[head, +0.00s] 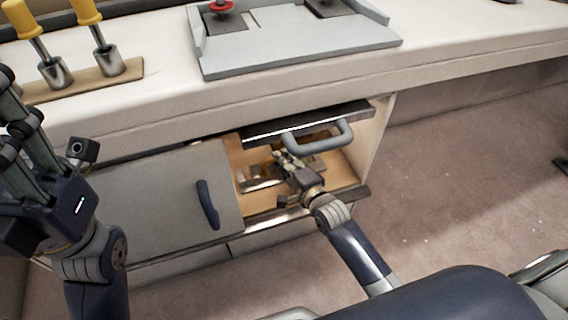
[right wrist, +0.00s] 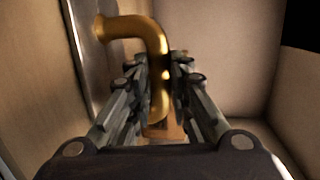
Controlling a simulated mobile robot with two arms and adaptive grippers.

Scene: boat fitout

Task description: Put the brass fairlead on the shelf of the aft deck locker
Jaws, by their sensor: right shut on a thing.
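The brass fairlead (right wrist: 152,42) is a bent, golden, tube-like piece in the right wrist view. My right gripper (right wrist: 158,75) is shut on it, with a finger on each side of its straight part; the bent end sticks out to the left. In the head view my right gripper (head: 284,160) is inside the open compartment of the locker (head: 352,163), under its raised front flap (head: 310,122). The fairlead is mostly hidden there. Whether it touches the shelf cannot be told. My left gripper (head: 18,125) is at the left edge, fingers upward, its jaw gap unclear.
A closed grey door (head: 165,195) with a dark blue handle (head: 207,204) is left of the opening. The flap's grey handle (head: 325,140) juts out just above my right gripper. The counter above holds a grey tray (head: 300,50) and yellow-handled tools (head: 92,30) in a rack.

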